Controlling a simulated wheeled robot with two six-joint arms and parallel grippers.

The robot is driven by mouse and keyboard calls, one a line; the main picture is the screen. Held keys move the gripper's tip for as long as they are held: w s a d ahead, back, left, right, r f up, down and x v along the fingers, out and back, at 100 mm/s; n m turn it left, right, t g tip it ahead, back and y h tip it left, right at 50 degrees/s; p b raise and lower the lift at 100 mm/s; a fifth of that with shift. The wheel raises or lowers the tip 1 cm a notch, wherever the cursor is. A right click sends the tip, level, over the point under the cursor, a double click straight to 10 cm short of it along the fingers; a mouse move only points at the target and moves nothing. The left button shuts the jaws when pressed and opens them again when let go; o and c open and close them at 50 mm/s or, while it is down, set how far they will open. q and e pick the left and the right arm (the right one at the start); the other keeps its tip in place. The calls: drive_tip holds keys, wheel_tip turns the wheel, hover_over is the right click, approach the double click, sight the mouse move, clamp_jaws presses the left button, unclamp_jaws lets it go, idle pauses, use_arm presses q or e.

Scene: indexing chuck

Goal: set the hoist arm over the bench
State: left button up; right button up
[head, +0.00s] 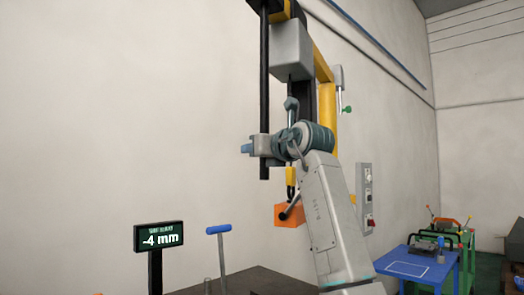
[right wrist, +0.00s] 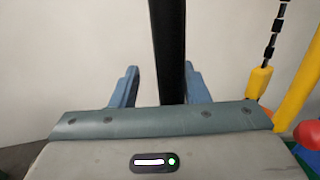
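The hoist arm shows in the head view as yellow parts beside a yellow post (head: 327,112), with a grey hoist box (head: 291,50). A black vertical bar (head: 264,95) hangs from it at the left. A hook with a yellow block (head: 291,175) hangs below, at an orange block (head: 289,214). My right gripper (head: 247,148) is at the bar's lower part. In the right wrist view the bar (right wrist: 168,50) stands between its two open fingers (right wrist: 160,88), with a clear gap at the left finger. The dark bench (head: 245,284) shows at the bottom. My left gripper is not in view.
A display (head: 159,238) reads -4 mm, and a blue T-handle (head: 218,230) stands beside it. A grey control box (head: 365,196) is on the right. A blue table (head: 415,266) stands further right. The space left of the bar is clear.

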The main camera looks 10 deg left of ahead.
drive_tip(key=shift+d+f, duration=0.1)
drive_tip(key=shift+d, duration=0.2)
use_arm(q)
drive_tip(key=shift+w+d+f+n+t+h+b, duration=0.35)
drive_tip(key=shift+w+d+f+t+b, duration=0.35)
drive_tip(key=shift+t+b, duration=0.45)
use_arm(e)
drive_tip(key=v, duration=1)
drive_tip(key=shift+s+d, duration=0.2)
drive_tip(key=shift+s, duration=0.05)
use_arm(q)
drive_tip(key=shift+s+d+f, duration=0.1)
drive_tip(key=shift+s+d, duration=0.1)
use_arm(e)
drive_tip(key=shift+f, duration=0.1)
